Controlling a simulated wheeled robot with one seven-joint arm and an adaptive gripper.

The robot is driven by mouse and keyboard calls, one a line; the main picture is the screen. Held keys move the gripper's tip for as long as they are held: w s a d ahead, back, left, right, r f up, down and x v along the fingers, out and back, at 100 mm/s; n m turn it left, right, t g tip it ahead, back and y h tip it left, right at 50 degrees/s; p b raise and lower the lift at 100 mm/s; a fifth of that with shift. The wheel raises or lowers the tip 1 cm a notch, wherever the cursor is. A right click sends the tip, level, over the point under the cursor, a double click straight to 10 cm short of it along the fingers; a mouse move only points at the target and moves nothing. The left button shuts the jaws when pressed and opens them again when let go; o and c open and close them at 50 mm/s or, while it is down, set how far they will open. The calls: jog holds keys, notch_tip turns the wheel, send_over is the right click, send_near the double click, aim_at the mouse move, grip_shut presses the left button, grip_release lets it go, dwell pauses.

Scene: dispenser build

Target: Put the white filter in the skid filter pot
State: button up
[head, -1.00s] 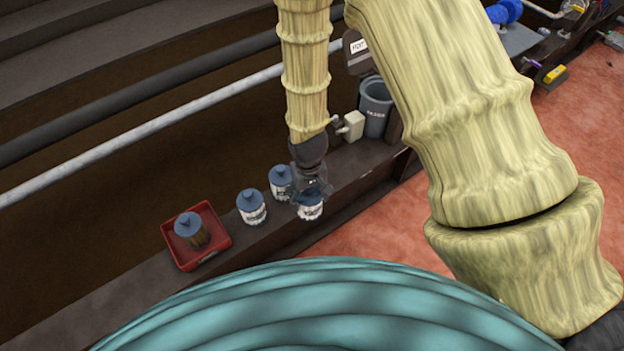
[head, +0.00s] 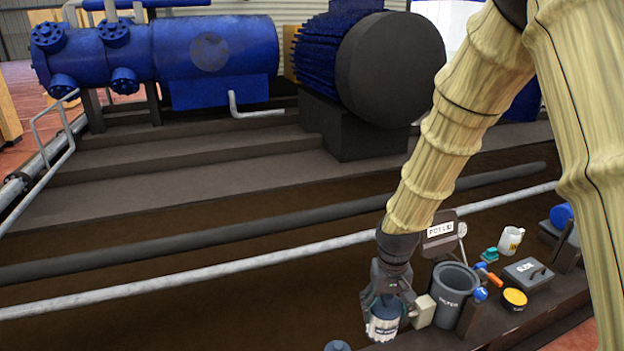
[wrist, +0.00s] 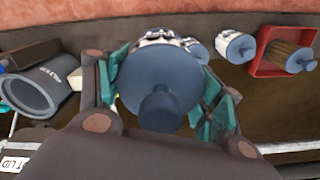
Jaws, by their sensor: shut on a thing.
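My gripper (head: 387,309) is shut on a white filter (head: 383,328) with a blue-grey cap, just left of the pot. In the wrist view the cap (wrist: 160,85) sits between the two finger pads of my gripper (wrist: 162,98) and hides most of the white body. I cannot tell whether its base is clear of the ledge. The dark grey filter pot (head: 454,282) is open at the top and stands on the ledge to the right. It also shows at the left of the wrist view (wrist: 38,92). The pot lid (head: 440,232), labelled, stands upright behind the pot.
A pale block (head: 423,311) lies between gripper and pot. A grey box (head: 529,272), yellow-topped tin (head: 514,298) and white jug (head: 511,240) stand farther right. Another white filter (wrist: 234,46) and a red tray (wrist: 265,62) holding a brown filter (wrist: 290,56) show in the wrist view. A long pipe (head: 200,284) runs behind.

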aim_at(389, 312)
jog(key=shift+w+d+r+p, duration=0.15)
jog(key=shift+r+p, duration=0.05)
jog(key=shift+r, duration=0.4)
jog(key=shift+w+d+r+p, duration=0.1)
jog(key=shift+r+p, duration=0.05)
jog(key=shift+r, duration=0.4)
jog(key=r+p, duration=0.1)
jog(key=p, duration=0.2)
jog(key=r+p, duration=0.1)
jog(key=p, duration=0.3)
jog(key=shift+s+r, duration=0.25)
jog(key=shift+s, duration=0.05)
jog(key=r+p, duration=0.1)
jog(key=p, duration=0.2)
jog(key=s+r+p, duration=0.1)
jog(key=p, duration=0.3)
jog(key=r+p, duration=0.1)
jog(key=p, duration=0.2)
jog(key=shift+s+r+p, duration=0.3)
jog(key=shift+r, duration=0.05)
jog(key=p, duration=0.2)
jog(key=shift+s+r+p, duration=0.3)
jog(key=shift+r+p, duration=0.05)
jog(key=shift+r, duration=0.05)
jog(key=shift+s, duration=0.1)
jog(key=shift+f+p, duration=0.1)
jog(key=shift+p, duration=0.2)
